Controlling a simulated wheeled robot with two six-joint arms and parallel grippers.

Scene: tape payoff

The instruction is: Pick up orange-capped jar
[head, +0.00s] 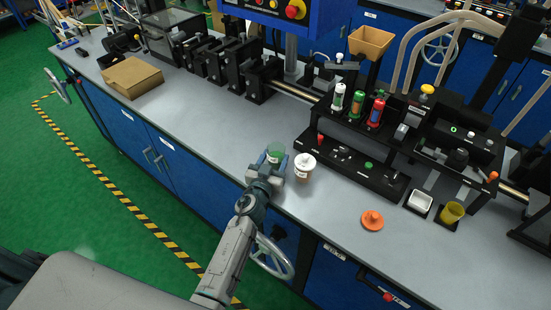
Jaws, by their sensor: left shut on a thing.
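My left gripper (267,166) reaches over the front edge of the bench and is shut on a small jar with green in it (275,152). The fingers hide part of this jar; I see no orange cap on it. Just right of the gripper stands a white-topped jar (305,163) with a brownish lower part, upright and close to the fingers. A round orange piece with a raised knob, like a cap (372,220), lies on the bench further right, apart from both jars. My right gripper is not in view.
The grey bench top (215,135) is clear left of the gripper. A black rack with small bottles (357,104) stands behind on the right. A white cup (420,202) and a yellow cup (452,213) sit at right. A cardboard box (132,77) lies at far left.

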